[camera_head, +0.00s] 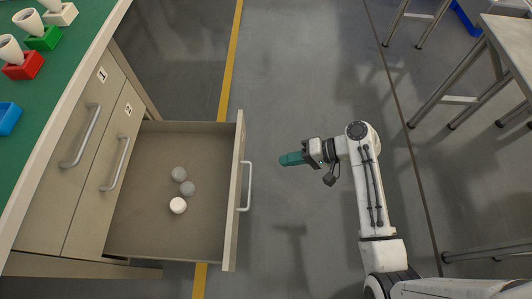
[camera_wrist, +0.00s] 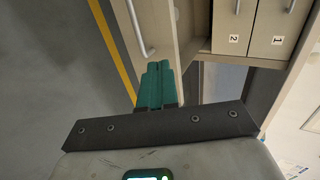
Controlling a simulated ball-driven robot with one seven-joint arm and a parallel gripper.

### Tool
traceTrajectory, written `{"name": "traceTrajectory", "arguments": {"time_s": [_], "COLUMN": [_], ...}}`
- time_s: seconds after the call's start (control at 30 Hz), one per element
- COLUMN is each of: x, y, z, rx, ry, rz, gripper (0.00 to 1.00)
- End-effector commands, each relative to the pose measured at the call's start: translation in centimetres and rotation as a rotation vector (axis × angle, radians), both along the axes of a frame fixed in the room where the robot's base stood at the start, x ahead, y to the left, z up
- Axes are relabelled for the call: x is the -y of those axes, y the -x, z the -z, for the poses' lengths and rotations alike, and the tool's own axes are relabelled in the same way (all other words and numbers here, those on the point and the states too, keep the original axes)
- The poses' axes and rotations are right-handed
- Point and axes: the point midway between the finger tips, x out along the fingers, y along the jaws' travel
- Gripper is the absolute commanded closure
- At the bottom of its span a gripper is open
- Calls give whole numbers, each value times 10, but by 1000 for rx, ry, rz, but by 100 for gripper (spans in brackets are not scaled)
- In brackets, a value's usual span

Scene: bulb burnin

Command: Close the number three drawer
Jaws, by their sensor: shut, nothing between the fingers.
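The open drawer (camera_head: 232,225) is pulled far out from the cabinet, beside the shut drawers marked 1 and 2. No number shows on it, so its label cannot be read. Its front faces right in the head view, with a pale bar handle (camera_head: 246,186); the handle also shows in the wrist view (camera_wrist: 140,28). Two grey round things and a white one lie inside. My gripper (camera_head: 282,160), with green fingers, is shut and empty. It is right of the drawer front, apart from the handle, pointing towards it. The fingers also show in the wrist view (camera_wrist: 158,66).
Drawer 1 (camera_head: 85,125) and drawer 2 (camera_head: 122,135) sit under a green-topped bench (camera_head: 70,55) with coloured blocks holding white pieces. Clear grey floor with a yellow line (camera_head: 229,70) lies behind the open drawer. A metal table (camera_head: 508,50) stands at the far right.

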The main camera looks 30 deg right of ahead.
Motion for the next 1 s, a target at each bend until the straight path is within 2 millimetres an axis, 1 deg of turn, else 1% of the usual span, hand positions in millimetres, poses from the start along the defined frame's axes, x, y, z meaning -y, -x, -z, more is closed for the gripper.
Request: {"name": "traceTrajectory", "arguments": {"time_s": [0.03, 0.17, 0.53, 0.73, 0.83, 1.0], "x": [-4, -19, -69, -91, -96, -99], "y": [-2, -12, -49, -64, -69, -71], "z": [6, 17, 53, 50, 50, 49], "rx": [-1, -1, -2, 1, 0, -1], "ry": [-1, 2, 4, 4, 5, 4], "rz": [-2, -5, -6, -5, -4, -2], "gripper": [100, 100, 100, 100, 100, 100]}}
